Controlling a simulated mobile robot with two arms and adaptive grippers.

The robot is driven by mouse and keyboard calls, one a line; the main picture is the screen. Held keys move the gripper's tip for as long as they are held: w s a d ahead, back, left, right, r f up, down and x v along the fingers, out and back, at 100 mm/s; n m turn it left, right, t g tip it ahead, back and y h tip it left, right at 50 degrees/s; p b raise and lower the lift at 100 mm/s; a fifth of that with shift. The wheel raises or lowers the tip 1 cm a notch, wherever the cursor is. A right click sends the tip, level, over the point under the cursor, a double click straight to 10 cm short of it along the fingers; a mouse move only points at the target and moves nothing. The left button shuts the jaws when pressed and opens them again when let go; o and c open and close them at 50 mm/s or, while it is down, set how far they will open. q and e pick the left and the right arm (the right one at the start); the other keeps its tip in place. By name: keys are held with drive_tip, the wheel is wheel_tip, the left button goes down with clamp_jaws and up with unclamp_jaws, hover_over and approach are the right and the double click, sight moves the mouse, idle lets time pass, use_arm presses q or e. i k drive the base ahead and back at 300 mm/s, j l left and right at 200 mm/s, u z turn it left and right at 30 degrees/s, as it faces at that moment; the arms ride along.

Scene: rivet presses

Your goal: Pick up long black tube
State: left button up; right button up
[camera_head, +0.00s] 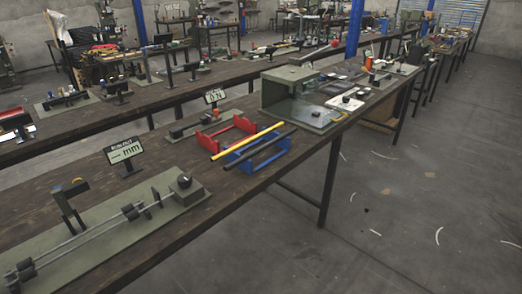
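A long black tube (262,149) lies across the blue holder on the dark wooden workbench, near the middle of the view. Its near end points to the lower left and its far end to the upper right. A long yellow tube (254,147) lies beside it on the left, roughly parallel and close to it. The blue holder (236,162) is partly covered by the tubes. Neither of my grippers shows in the head view.
A red holder (214,137) stands just behind the tubes. A green-grey measuring fixture (108,240) and a "mm" display (124,151) are at the left. A green box-like press (290,92) stands farther along the bench. The floor (400,200) at the right is mostly open.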

sight(227, 167)
drive_tip(key=i+l+z, duration=0.1)
drive_tip(key=i+l, duration=0.9)
